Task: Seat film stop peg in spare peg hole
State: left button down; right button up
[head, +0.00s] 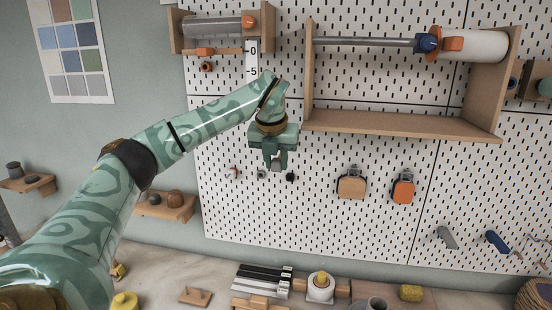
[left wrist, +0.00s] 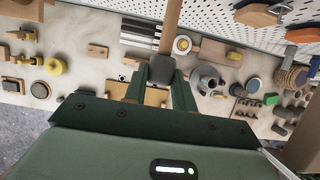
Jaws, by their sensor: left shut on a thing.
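My left gripper (head: 274,165) is in front of the white pegboard, its fingers pointing down, just below a wooden bracket. In the left wrist view the fingers (left wrist: 160,85) are shut on a dark grey piece (left wrist: 160,68), which I take to be the film stop peg. A wooden rod (left wrist: 171,25) shows beyond it; I cannot tell whether they are one part. In the head view the gripper mostly hides the held piece. Small fittings sit on the board near the fingers, one pale (head: 233,172) and one black (head: 290,177). I cannot tell which is the spare peg hole.
A wooden shelf frame (head: 400,122) with a rod and white roll is to the right. A smaller wooden holder (head: 176,32) with an orange-ended roller is above. Tan (head: 351,186) and orange (head: 403,191) pieces hang at right. The bench (head: 225,275) below is cluttered.

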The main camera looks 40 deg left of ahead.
pick_arm(q)
jog(key=shift+w+a+p, duration=0.35)
jog(key=shift+w+p, duration=0.2)
jog(key=shift+w, duration=0.1)
jog(key=shift+w+a+p, duration=0.35)
jog(key=shift+w+p, duration=0.2)
jog(key=shift+w, duration=0.1)
jog(key=c, duration=1.1)
grip_release()
jog(key=shift+o, duration=0.2)
jog(key=v, duration=1.6)
jog(key=shift+r, duration=0.1)
